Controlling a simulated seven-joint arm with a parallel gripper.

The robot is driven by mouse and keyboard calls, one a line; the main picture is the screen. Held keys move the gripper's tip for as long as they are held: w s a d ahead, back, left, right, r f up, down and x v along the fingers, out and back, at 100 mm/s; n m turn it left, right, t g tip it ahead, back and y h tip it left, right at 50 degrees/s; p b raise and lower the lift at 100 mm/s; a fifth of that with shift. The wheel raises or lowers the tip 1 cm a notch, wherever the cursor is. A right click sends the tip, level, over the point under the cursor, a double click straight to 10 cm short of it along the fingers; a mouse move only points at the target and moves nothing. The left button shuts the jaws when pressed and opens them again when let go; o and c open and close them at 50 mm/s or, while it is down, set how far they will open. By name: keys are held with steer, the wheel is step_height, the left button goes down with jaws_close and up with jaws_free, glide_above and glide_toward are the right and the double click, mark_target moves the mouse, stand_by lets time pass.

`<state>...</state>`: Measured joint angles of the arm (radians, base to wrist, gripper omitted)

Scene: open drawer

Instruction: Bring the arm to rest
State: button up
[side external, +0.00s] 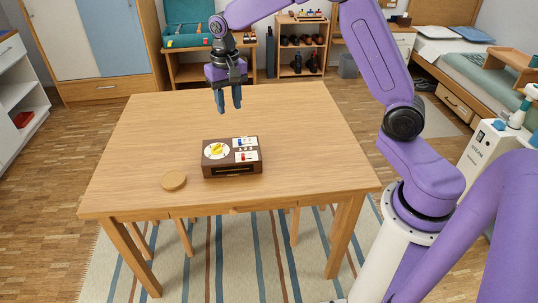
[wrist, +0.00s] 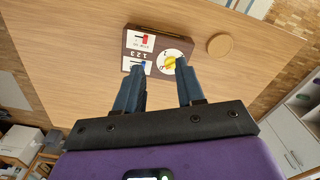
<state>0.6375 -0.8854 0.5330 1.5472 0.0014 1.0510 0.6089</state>
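My gripper (side external: 228,100) hangs above the far part of the wooden table (side external: 290,110), fingers pointing down. In the wrist view its two blue fingers (wrist: 160,75) are apart with nothing between them. A dark brown box (side external: 232,170) sits on the table in front of and below my gripper, apart from it. Its top has a white dial with a yellow knob (side external: 216,148) and white panels with a blue and a red part. The box also shows beyond the fingertips in the wrist view (wrist: 158,32), with its lower edge partly hidden by them.
A round tan disc (side external: 174,180) lies on the table left of the box. The rest of the tabletop is clear. A green case (side external: 190,30) and a shoe shelf (side external: 300,45) stand behind the table. White cabinets and a bed stand farther off.

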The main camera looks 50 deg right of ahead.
steer(key=s+a+r+n, duration=0.2)
steer(key=s+a+n, duration=0.2)
steer(key=s, duration=0.5)
steer(key=s+a+r+n, duration=0.25)
steer(key=s+n, duration=0.25)
steer(key=s, duration=0.5)
steer(key=s+d+f+n, duration=0.1)
steer(key=s+n, duration=0.3)
steer(key=s, duration=0.4)
steer(key=s+d+f+n, duration=0.1)
steer(key=s+d+n, duration=0.1)
steer(key=s, duration=0.6)
steer(key=shift+d+f+n, duration=0.25)
steer(key=shift+d+n, duration=0.05)
steer(key=shift+n, duration=0.6)
